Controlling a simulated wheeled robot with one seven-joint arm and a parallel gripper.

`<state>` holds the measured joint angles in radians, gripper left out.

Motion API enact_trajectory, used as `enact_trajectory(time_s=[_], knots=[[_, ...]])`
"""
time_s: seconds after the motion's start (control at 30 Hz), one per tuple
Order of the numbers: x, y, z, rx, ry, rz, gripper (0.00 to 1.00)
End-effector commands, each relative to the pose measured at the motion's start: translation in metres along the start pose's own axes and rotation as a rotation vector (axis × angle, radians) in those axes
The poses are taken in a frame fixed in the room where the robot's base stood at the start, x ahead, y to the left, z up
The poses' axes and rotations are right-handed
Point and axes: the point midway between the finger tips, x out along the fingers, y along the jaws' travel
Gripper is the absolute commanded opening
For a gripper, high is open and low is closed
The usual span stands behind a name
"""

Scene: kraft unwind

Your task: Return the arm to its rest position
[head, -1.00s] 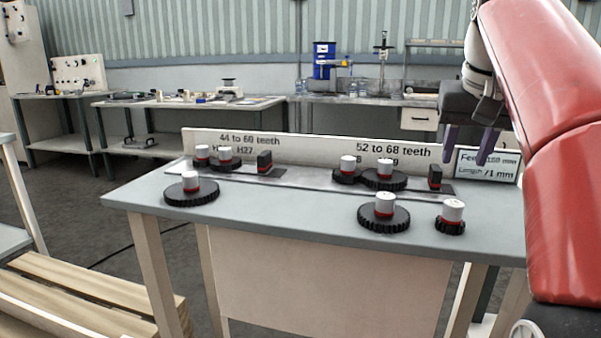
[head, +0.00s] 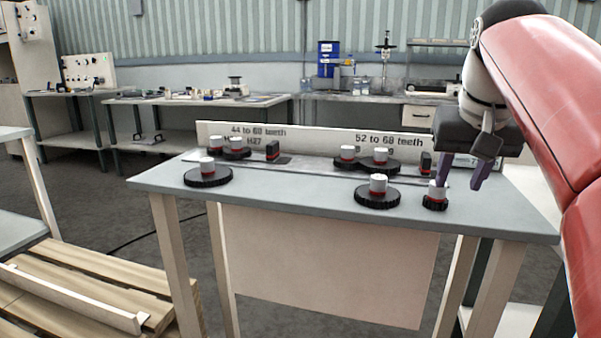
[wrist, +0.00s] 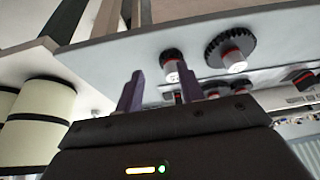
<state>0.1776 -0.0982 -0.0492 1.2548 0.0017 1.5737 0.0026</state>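My gripper (head: 459,175) hangs at the right end of the grey table (head: 300,208) in the head view, beside and partly in front of a small black gear with a white-topped hub (head: 435,198). In the wrist view my gripper (wrist: 162,90) has its two purple fingers apart, with nothing between them. The small gear also shows in the wrist view (wrist: 171,66), beyond the fingers. My red arm comes in from the right of the head view.
A larger gear (head: 377,196) stands left of the small one, and another gear (head: 207,177) is at the left end. Several gears stand before the labelled back panel (head: 310,141). A wooden pallet (head: 100,280) lies on the floor at left. Cream rolls (wrist: 45,105) show in the wrist view.

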Motion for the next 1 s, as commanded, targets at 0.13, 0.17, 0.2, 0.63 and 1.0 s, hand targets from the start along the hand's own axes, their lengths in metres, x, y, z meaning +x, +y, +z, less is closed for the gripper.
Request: enact_trajectory(time_s=[0.13, 0.17, 0.2, 0.63, 1.0], knots=[[0.013, -0.010, 0.026, -0.026, 0.009, -0.014, 0.38], [0.017, -0.012, 0.032, -0.033, 0.010, -0.018, 0.38], [0.023, -0.015, 0.042, -0.042, 0.013, -0.022, 0.38], [0.132, -0.046, 0.209, -0.172, 0.067, -0.080, 0.38], [0.175, -0.048, 0.265, -0.209, 0.082, -0.093, 0.38]])
